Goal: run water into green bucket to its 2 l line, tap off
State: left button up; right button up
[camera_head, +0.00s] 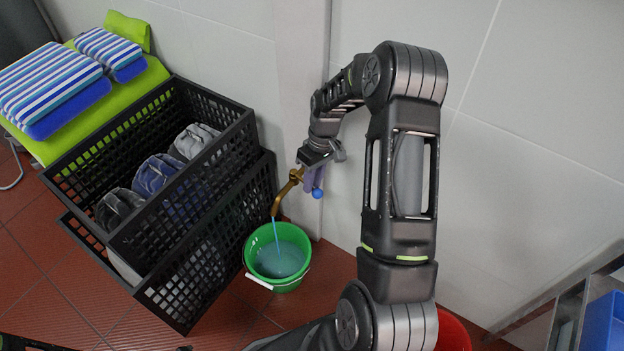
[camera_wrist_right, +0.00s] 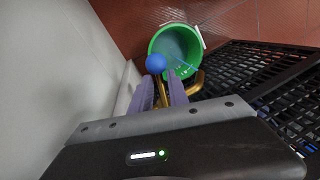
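The green bucket (camera_head: 290,284) stands upright on the red floor under the brass tap (camera_head: 281,197). A thin stream of water (camera_head: 276,234) runs from the spout into it, and bluish water (camera_head: 279,259) covers its bottom. I cannot make out the 2 l line. The bucket also shows in the right wrist view (camera_wrist_right: 196,42). My right gripper (camera_head: 314,178) is at the tap. Its purple fingers (camera_wrist_right: 161,88) lie on either side of the brass lever with the blue ball knob (camera_wrist_right: 156,63); I cannot tell whether they grip it. My left gripper is not in view.
Black crates (camera_head: 230,135) with dark and grey cloths stand close left of the bucket. A green surface with striped blue pads (camera_head: 50,85) lies at the far left. A red bucket (camera_head: 453,331) sits partly behind my arm. A white wall stands behind the tap.

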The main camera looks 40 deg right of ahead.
jog(key=shift+o, duration=0.9)
jog(key=shift+s+d+f, duration=0.1)
jog(key=shift+s, duration=0.2)
jog(key=shift+w, duration=0.1)
notch_tip(320, 180, up, 8)
jog(key=d+p, duration=0.1)
jog(key=shift+d, duration=0.25)
jog(key=shift+f, duration=0.15)
